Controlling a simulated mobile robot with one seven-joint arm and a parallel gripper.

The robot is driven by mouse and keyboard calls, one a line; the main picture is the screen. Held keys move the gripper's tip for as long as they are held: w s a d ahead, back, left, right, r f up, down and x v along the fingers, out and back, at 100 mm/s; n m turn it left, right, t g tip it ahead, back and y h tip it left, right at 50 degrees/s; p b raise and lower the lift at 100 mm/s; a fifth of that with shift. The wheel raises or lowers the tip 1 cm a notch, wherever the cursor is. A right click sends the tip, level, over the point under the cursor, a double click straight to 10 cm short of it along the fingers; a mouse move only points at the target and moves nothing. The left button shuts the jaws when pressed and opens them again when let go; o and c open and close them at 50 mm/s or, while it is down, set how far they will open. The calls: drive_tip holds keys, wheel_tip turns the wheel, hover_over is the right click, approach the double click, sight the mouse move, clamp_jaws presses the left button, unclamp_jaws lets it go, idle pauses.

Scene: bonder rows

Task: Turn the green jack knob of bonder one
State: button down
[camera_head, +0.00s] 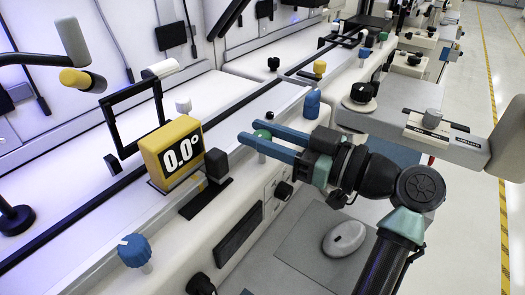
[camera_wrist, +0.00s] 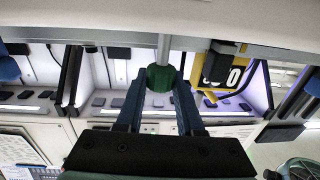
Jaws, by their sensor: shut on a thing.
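The green jack knob (camera_head: 262,135) stands on the front ledge of the machine, right of the yellow display. In the wrist view the green knob (camera_wrist: 161,78) sits between the two blue fingertips. My gripper (camera_head: 255,142) reaches in from the right and is shut on the knob, one finger on each side. The fingers hide part of the knob in the head view. The yellow display (camera_head: 173,153) reads 0.0° and faces the head camera. It also shows in the wrist view (camera_wrist: 217,76), partly covered by a dark part.
A blue knob (camera_head: 312,103) stands just behind my gripper, and another blue knob (camera_head: 134,250) is at the front left. A black block (camera_head: 216,165) stands between the display and my fingers.

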drive_tip(key=shift+n+g+y+b, duration=1)
drive_tip(key=shift+n+g+b, duration=0.45)
drive_tip(key=shift+g, duration=0.75)
drive_tip(key=c, duration=0.8)
unclamp_jaws()
drive_tip(key=v, duration=1.3)
drive_tip(key=shift+w+b, duration=0.1)
drive_tip(key=shift+b, duration=0.2)
